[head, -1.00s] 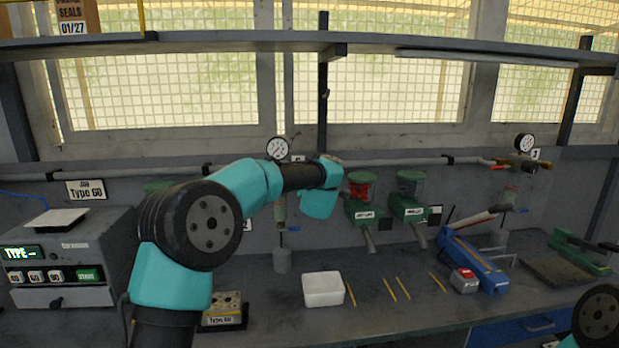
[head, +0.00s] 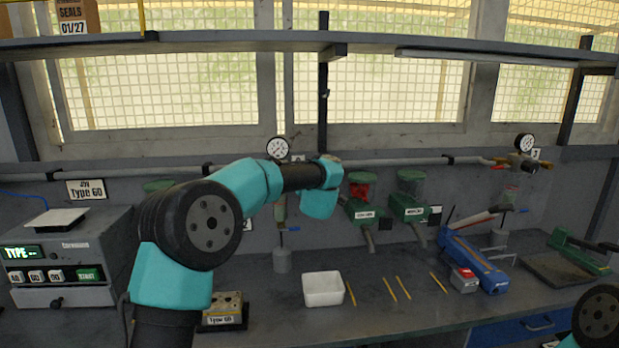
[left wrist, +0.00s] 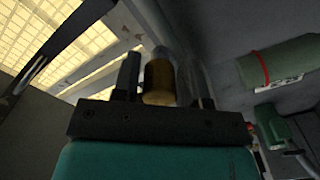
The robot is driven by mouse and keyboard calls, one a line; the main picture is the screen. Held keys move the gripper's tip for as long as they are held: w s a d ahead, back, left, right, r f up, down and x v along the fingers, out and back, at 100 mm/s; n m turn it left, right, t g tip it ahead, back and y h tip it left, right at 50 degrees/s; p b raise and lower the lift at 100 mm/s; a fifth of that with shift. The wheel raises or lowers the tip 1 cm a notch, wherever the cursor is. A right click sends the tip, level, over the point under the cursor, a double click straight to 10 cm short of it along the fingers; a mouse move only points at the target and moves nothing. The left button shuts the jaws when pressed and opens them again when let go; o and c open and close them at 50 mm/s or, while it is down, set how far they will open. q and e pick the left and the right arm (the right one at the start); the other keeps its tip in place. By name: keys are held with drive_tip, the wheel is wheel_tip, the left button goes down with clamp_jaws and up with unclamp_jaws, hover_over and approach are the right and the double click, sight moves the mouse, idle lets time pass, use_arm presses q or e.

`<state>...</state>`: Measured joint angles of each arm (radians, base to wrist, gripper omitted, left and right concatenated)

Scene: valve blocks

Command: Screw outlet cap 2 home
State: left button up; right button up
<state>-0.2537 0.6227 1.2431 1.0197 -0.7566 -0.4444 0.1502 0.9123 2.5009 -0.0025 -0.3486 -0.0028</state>
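A brass-coloured cylinder (left wrist: 158,82), which looks like a cap, sits between the two dark fingers of my left gripper (left wrist: 163,80) in the left wrist view. A greyish, see-through shape lies between it and the right finger, so I cannot tell whether the fingers touch it. In the head view my left arm reaches toward the back wall near the middle gauge (head: 278,148), and its forearm hides the gripper, the cap and part of the pipe. My right gripper is out of view; only part of my right arm shows at the lower right edge.
A white tray (head: 323,301) and several yellow sticks lie on the bench. Green dispensers (head: 409,206) hang on the wall, right of my left wrist. A blue tool (head: 474,264) lies farther right. A tester box (head: 66,262) stands left. A shelf (head: 220,42) runs overhead.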

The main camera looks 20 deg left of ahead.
use_arm(q)
drive_tip(key=shift+o, duration=1.4)
drive_tip(key=v, duration=1.7)
drive_tip(key=shift+s, duration=0.15)
